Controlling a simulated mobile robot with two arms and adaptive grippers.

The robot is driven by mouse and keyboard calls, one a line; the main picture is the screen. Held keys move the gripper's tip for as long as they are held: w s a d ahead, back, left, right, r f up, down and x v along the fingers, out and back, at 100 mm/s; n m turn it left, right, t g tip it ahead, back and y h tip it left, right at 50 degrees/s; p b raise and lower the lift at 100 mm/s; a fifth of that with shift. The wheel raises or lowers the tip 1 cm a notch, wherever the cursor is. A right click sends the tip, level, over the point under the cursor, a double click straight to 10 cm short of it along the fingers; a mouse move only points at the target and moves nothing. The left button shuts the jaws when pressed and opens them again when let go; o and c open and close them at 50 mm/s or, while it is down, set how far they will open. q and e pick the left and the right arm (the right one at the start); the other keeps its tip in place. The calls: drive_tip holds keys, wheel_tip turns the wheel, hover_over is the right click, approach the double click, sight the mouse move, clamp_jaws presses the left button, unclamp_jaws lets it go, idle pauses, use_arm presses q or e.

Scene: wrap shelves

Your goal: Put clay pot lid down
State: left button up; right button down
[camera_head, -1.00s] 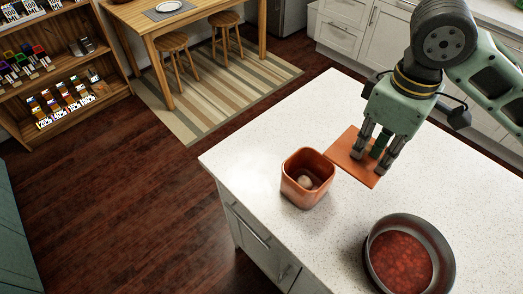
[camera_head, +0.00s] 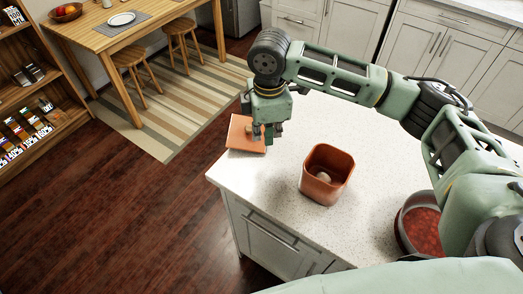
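The clay pot lid (camera_head: 240,137) is a flat orange-brown square at the counter's far left corner. My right gripper (camera_head: 264,134) points down at the lid's right side, its fingers overlapping the lid in the view. I cannot tell whether the fingers grip the lid or stand apart from it, nor whether the lid fully rests on the counter. The clay pot (camera_head: 327,186) stands open and upright on the counter, right of and nearer than the lid, with a small pale round item (camera_head: 323,176) inside. My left gripper is not in view.
A dark pan with red contents (camera_head: 422,230) stands on the right, partly hidden by my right arm. The white speckled counter (camera_head: 290,165) is clear between lid and pot. A wooden table (camera_head: 140,25), stools and a shelf are beyond, across the floor.

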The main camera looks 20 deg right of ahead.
sight(267, 161)
drive_tip(key=shift+f+p, duration=0.45)
drive_tip(key=shift+f, duration=2.4)
drive_tip(key=shift+f, duration=0.25)
drive_tip(key=shift+f, duration=0.35)
drive_tip(key=c, duration=2.5)
unclamp_jaws()
drive_tip(key=o, duration=0.7)
drive_tip(key=shift+o, duration=0.2)
